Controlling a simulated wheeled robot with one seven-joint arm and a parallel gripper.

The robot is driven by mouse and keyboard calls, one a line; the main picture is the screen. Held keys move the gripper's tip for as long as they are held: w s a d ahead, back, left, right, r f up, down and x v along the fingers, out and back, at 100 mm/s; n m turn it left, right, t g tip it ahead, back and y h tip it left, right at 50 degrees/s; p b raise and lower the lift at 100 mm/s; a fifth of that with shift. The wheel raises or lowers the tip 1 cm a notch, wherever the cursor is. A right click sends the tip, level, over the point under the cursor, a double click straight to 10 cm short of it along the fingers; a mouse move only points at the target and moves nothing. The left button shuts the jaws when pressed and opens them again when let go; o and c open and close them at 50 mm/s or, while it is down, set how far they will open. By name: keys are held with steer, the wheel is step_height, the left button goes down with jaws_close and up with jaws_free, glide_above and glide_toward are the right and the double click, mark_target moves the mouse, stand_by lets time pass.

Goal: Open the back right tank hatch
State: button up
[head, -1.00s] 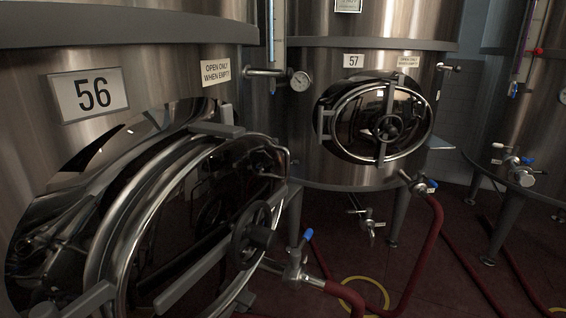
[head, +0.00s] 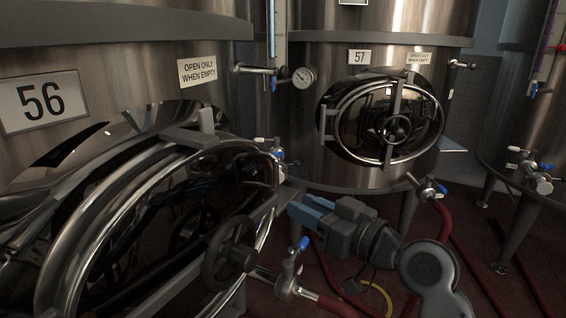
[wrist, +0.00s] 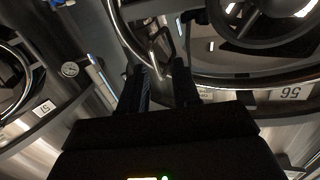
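The tank 57 hatch (head: 388,118) is a dark oval door with a bright metal rim, a crossbar and a black handwheel (head: 397,128). It looks shut. The larger tank 56 hatch (head: 150,225) is at the front left, with its own handwheel (head: 230,250); whether it is fully seated is unclear. My gripper (head: 297,210) is in front of the right edge of hatch 56, below and left of hatch 57. In the wrist view my gripper's dark fingers (wrist: 161,80) are apart, with nothing visibly held. A curved metal handle (wrist: 152,38) shows just beyond them.
A valve with a blue lever (head: 298,245) and a red hose is below my gripper. Another valve (head: 428,188) with a red hose is under tank 57. A gauge (head: 303,77) sits between the tanks. Another tank (head: 530,110) stands at the right. Dark red floor shows between the legs.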

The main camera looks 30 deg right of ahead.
steer(key=n+y, duration=0.2)
glide_toward(276, 161)
steer(key=w, duration=0.3)
steer(key=shift+a+p+x, duration=0.2)
steer(key=shift+p+x, duration=0.2)
steer(key=shift+x, duration=1.55)
steer(key=shift+a+p+x, duration=0.2)
steer(key=shift+p+x, duration=0.2)
steer(key=shift+x, duration=1.5)
steer(key=shift+s+f, duration=0.1)
steer(key=shift+s, duration=0.05)
jaws_close()
